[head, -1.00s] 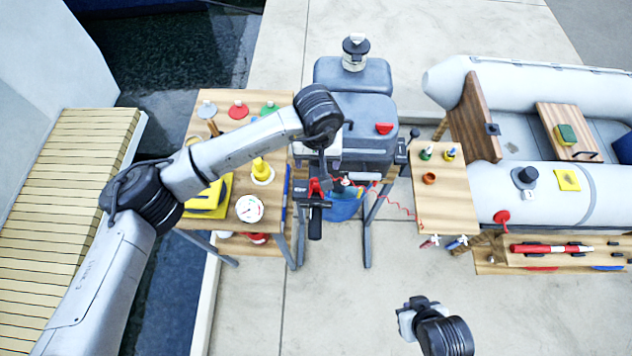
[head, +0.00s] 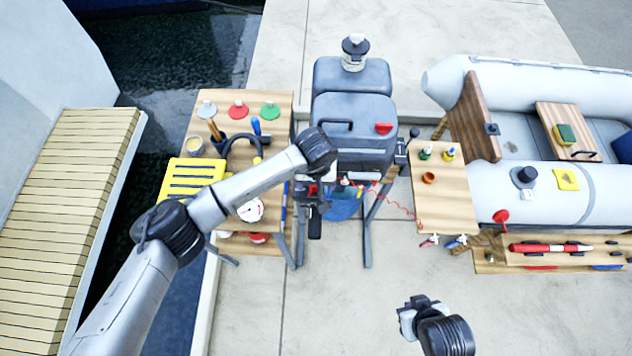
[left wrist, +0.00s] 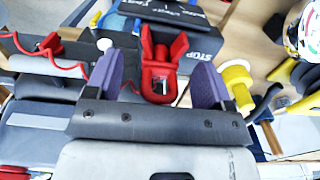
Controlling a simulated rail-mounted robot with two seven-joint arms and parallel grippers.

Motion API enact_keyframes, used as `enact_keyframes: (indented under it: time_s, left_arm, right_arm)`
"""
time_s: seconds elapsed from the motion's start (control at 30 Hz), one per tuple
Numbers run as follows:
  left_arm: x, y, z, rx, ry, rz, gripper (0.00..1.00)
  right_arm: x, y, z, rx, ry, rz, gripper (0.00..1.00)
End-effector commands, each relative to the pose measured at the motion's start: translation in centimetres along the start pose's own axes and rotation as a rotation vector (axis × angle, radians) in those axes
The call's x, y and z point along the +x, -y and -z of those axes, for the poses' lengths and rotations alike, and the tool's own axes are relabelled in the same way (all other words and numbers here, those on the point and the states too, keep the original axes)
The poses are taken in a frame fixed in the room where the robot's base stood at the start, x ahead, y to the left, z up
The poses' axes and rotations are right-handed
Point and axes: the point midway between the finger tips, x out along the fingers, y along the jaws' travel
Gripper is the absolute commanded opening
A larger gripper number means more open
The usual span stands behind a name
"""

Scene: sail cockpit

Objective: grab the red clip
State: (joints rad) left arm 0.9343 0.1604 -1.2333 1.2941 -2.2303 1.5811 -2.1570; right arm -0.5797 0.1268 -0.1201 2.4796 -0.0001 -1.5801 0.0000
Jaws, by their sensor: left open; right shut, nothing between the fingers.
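The red clip (left wrist: 160,78) is a forked red piece on the black housing with STOP lettering (left wrist: 175,20). It shows in the left wrist view between the two purple fingers of my left gripper (left wrist: 156,80). The fingers are open with a gap on each side of the clip. In the head view the clip (head: 313,189) is a small red spot at the front of the outboard motor (head: 352,125), and my left wrist partly hides the area around it. My right gripper (head: 416,306) is shut and empty over the bare floor at the lower right.
A wooden table (head: 222,104) with a yellow case (head: 192,178) and several caps stands left of the motor. A small wooden table (head: 445,200) and an inflatable boat (head: 560,200) are to the right. A coiled red cord (head: 402,206) runs from the motor. Floor in front is clear.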

Motion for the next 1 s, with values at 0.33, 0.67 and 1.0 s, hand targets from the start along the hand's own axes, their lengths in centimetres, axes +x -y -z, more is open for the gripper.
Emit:
enact_keyframes:
  time_s: [0.33, 0.67, 1.0]
  left_arm:
    - [1.02, -0.04, 0.01, 0.001, -0.001, -0.001, 0.75]
    - [1.0, -0.02, 0.0, 0.001, -0.001, -0.001, 0.49]
    - [0.99, -0.02, 0.0, 0.001, -0.001, -0.001, 0.22]
  right_arm:
    - [0.0, 0.13, 0.03, 0.004, -0.001, 0.003, 0.0]
    - [-0.01, 0.3, 0.08, 0.01, -0.002, 0.008, 0.0]
    - [-0.01, 0.27, 0.07, 0.009, -0.002, 0.007, 0.0]
